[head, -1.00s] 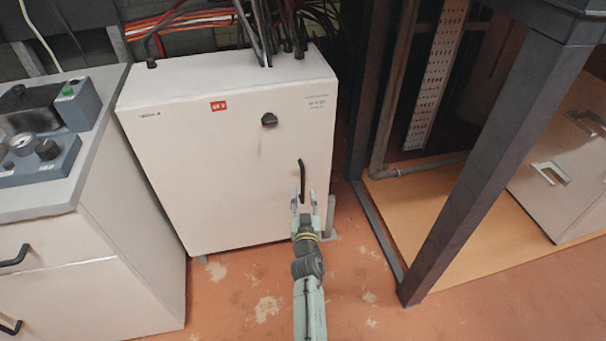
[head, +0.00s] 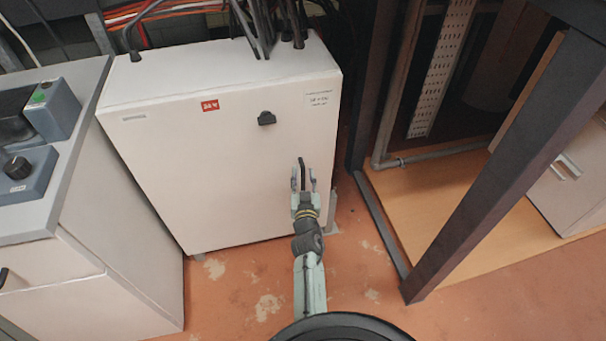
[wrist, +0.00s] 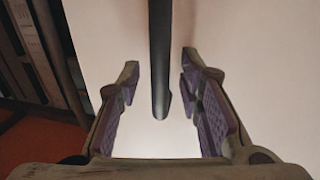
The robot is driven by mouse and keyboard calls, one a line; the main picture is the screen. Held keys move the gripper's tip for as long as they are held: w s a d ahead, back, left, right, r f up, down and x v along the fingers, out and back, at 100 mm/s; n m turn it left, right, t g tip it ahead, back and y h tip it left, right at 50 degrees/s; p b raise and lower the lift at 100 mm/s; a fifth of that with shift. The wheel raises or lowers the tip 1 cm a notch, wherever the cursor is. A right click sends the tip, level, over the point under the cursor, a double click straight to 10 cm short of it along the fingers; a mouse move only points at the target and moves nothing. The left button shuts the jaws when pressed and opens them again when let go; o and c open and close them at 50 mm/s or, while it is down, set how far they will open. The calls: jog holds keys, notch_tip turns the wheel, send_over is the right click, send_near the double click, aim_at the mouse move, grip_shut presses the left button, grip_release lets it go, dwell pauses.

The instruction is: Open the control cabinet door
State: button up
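The white control cabinet (head: 215,160) stands in the middle of the head view with its door shut. A dark knob (head: 267,118) sits on the upper right of its front. The black vertical door handle (head: 301,172) is lower, near the right edge. It also shows in the wrist view as a dark bar (wrist: 160,60). My gripper (head: 304,182) is at the handle. In the wrist view my gripper (wrist: 160,80) is open, with one finger on each side of the handle and a gap on both sides. The handle's lower end lies between the fingers.
A grey-topped bench (head: 75,220) with control boxes stands close on the left. A dark metal frame post (head: 490,165) stands to the right. Cables (head: 255,30) enter the cabinet top. Reddish floor (head: 235,290) is open in front.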

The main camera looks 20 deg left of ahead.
jog(key=shift+c, duration=0.4)
grip_shut()
dwell(0.4)
